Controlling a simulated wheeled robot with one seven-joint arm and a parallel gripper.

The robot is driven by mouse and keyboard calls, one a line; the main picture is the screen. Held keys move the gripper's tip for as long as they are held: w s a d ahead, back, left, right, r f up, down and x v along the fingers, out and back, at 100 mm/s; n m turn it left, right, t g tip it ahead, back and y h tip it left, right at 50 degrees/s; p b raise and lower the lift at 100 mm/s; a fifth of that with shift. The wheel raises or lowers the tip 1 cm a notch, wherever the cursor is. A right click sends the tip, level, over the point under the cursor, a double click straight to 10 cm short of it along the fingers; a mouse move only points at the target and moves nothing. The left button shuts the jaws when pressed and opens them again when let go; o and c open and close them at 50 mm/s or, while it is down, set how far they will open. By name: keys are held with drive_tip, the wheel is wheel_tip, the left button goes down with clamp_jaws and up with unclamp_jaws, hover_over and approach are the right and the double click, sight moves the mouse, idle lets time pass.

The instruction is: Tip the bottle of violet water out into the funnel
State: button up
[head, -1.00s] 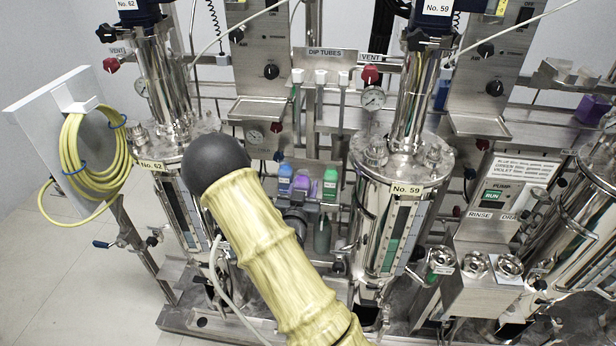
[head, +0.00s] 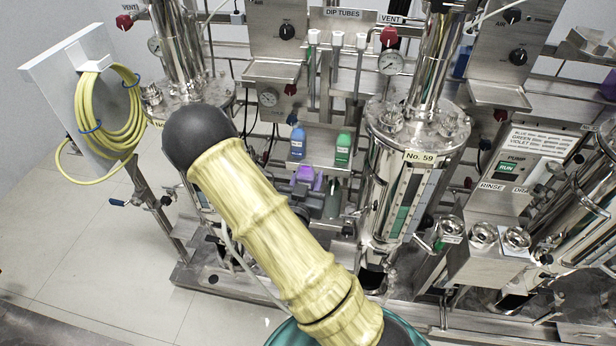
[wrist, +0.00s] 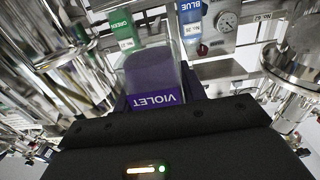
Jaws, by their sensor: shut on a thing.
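The bottle of violet water (head: 306,177) is in my gripper (head: 318,203), in front of and below the bottle shelf, partly hidden by my arm and gripper. In the wrist view the bottle (wrist: 150,72) stands between the dark fingers of my gripper (wrist: 155,98); its VIOLET label reads upside down. The gripper is shut on it. Three round steel cups, funnel-like, sit on a steel block at the right: a left cup (head: 450,229), a middle cup (head: 483,235) and a right cup (head: 515,239). I cannot tell which is the funnel.
A blue bottle (head: 298,142) and a green bottle (head: 343,148) stand on the shelf with a gap between them. The steel vessel No. 59 (head: 400,200) stands between my gripper and the cups. A yellow hose (head: 105,115) hangs at left; floor is clear there.

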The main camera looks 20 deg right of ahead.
drive_tip(key=shift+w+a+r+n+p, duration=0.15)
drive_tip(key=shift+w+a+n+p, duration=0.2)
drive_tip(key=shift+p, duration=0.7)
drive_tip(key=a+f+n+t+y+p, duration=0.3)
drive_tip(key=a+n+y+p, duration=0.3)
drive_tip(key=y+p, duration=0.4)
drive_tip(key=shift+s+a+f+n+t+y+p, duration=0.3)
drive_tip(key=shift+a+f+p, duration=0.4)
drive_tip(key=shift+p, duration=2.2)
drive_tip(key=shift+w, duration=0.1)
